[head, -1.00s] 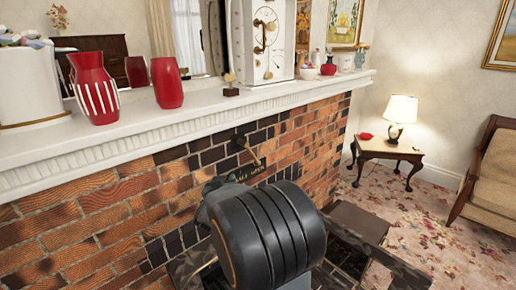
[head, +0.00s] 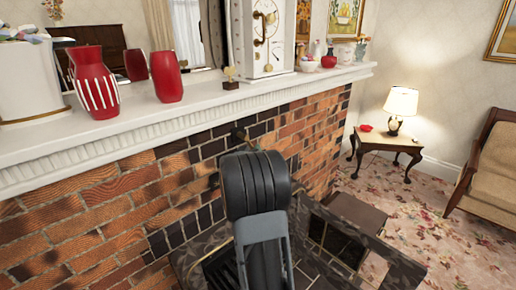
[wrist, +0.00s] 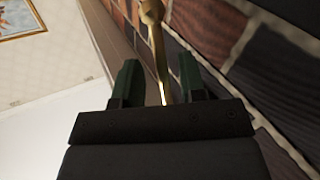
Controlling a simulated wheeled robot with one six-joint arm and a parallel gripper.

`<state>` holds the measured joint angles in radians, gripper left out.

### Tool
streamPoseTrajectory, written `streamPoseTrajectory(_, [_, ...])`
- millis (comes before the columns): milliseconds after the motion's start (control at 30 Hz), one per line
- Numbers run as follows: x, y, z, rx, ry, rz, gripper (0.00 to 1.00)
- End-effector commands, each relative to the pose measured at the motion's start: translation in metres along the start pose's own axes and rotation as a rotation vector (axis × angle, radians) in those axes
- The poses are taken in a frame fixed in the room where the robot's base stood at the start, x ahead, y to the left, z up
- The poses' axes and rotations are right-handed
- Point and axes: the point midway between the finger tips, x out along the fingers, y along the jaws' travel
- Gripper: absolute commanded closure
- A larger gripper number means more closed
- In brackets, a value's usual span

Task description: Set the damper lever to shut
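The damper lever is a thin brass rod with a rounded knob in the wrist view (wrist: 158,45). It runs down between the two green-tipped fingers of my gripper (wrist: 160,78), which stand apart with a gap on either side of the rod. I cannot tell how deep the rod sits between them. In the head view the lever's dark pivot (head: 238,134) shows on the brick wall just above my arm. My arm hides the rest of the lever, the plate beneath it and my gripper there.
The white mantel (head: 190,119) juts out above the lever, carrying red vases (head: 95,84) and a white clock (head: 262,38). Brick (head: 110,212) lies close beside my gripper. A dark hearth surround (head: 345,235) stands below. A lamp table (head: 388,146) is far right.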

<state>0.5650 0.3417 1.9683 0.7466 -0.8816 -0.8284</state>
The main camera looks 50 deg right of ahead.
Motion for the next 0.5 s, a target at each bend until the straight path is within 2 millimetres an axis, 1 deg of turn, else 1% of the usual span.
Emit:
streamPoseTrajectory(100, [0.01, 0.0, 0.0, 0.0, -0.002, 0.0, 0.62])
streamPoseTrajectory(200, [0.014, 0.0, 0.0, 0.0, -0.001, 0.0, 0.62])
streamPoseTrajectory(500, [0.016, 0.0, 0.001, 0.0, -0.001, -0.001, 0.62])
